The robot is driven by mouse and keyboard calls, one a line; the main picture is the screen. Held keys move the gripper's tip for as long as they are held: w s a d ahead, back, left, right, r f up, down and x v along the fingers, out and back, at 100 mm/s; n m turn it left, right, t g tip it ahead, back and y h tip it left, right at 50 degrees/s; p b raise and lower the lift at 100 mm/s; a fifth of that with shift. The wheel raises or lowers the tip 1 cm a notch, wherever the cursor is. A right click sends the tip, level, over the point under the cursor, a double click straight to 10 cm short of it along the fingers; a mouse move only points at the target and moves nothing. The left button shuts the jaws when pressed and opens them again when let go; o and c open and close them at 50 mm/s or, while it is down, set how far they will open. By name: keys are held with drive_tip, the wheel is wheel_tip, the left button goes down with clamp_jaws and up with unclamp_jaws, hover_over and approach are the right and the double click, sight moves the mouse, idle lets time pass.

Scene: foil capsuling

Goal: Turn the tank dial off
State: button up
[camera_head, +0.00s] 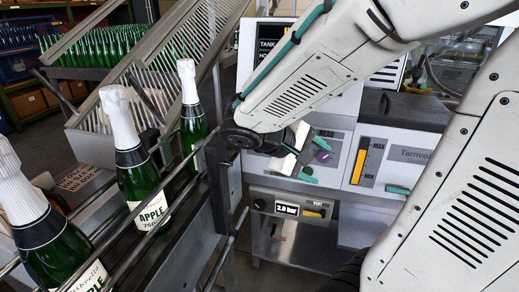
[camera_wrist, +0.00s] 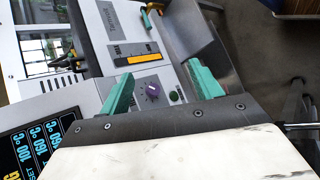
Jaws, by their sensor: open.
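A purple dial (camera_head: 322,156) sits on a grey panel marked HEAD on the white machine. It also shows in the wrist view (camera_wrist: 152,91), with tick marks around it. No dial with a readable TANK label shows, and my arm covers part of the machine front. My gripper (camera_head: 305,166) is in front of this panel, with its teal fingers apart. In the wrist view my open gripper (camera_wrist: 160,72) has one finger on each side of the purple dial. Nothing is between the fingers, and I cannot tell how far they are from the dial.
A green button (camera_wrist: 174,97) is beside the dial. A level gauge (camera_head: 366,163) is to the right. A 2.0 bar display (camera_head: 286,208) with an orange lever (camera_head: 313,214) is below. Several green bottles (camera_head: 140,180) stand behind rails at left. A screen (camera_wrist: 30,150) shows readings.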

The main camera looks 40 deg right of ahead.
drive_tip(key=w+d+f+n+t+h, duration=0.1)
drive_tip(key=w+d+n+t+h, duration=0.15)
drive_tip(key=w, duration=0.25)
drive_tip(key=w+d+f+n+t+h, duration=0.1)
drive_tip(key=w+f+n+h, duration=0.15)
drive_tip(key=w, duration=0.35)
drive_tip(key=w+a+f+n+t, duration=0.5)
drive_tip(key=w+f+n+t, duration=0.4)
drive_tip(key=w, duration=0.3)
drive_tip(key=w+d+m+t, duration=0.1)
drive_tip(key=w+d, duration=0.4)
drive_tip(key=shift+d+r+y, duration=0.15)
drive_tip(key=shift+d+y, duration=0.2)
drive_tip(key=shift+y, duration=0.05)
drive_tip(key=c, duration=1)
